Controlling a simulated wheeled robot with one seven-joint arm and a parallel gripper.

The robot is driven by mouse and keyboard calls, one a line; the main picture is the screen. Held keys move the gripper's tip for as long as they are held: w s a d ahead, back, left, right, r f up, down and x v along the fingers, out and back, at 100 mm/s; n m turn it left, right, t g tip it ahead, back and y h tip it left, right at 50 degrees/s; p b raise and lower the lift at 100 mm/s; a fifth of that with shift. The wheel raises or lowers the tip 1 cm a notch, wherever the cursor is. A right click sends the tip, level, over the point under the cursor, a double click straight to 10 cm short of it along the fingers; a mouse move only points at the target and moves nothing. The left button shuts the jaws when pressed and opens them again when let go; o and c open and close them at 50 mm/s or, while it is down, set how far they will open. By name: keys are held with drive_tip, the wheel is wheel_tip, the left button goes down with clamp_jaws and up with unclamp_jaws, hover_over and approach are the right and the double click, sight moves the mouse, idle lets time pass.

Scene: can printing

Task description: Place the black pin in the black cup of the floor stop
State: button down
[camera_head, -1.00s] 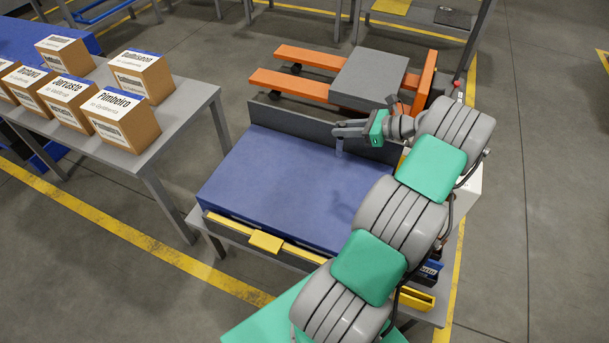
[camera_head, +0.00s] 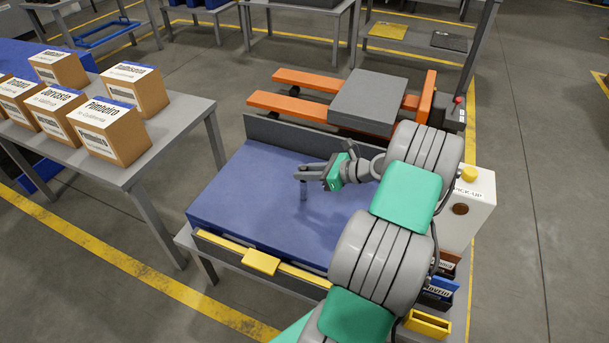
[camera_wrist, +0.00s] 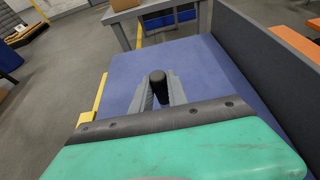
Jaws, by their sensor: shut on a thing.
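My gripper (camera_head: 301,173) is above the blue table top (camera_head: 235,200), reaching left from the arm. Its fingers are closed around a dark, upright pin (camera_head: 303,190), which points down toward the blue surface. In the wrist view the black round top of the pin (camera_wrist: 158,78) shows between the two grey fingertips (camera_wrist: 158,95). I cannot tell whether the pin's lower end touches the surface. I cannot make out a floor stop with a black cup in either view.
A grey upright board (camera_head: 300,138) edges the table's back. A yellow handle (camera_head: 261,262) is at its front. A white box with a yellow button (camera_head: 478,205) and small bins (camera_head: 428,322) stand at right. Cartons (camera_head: 108,130) sit on a left table. An orange pallet truck (camera_head: 290,105) stands behind.

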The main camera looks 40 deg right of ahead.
drive_tip(key=c, duration=1.7)
unclamp_jaws()
drive_tip(key=shift+c, duration=0.2)
drive_tip(key=o, duration=0.4)
drive_tip(key=shift+o, duration=0.2)
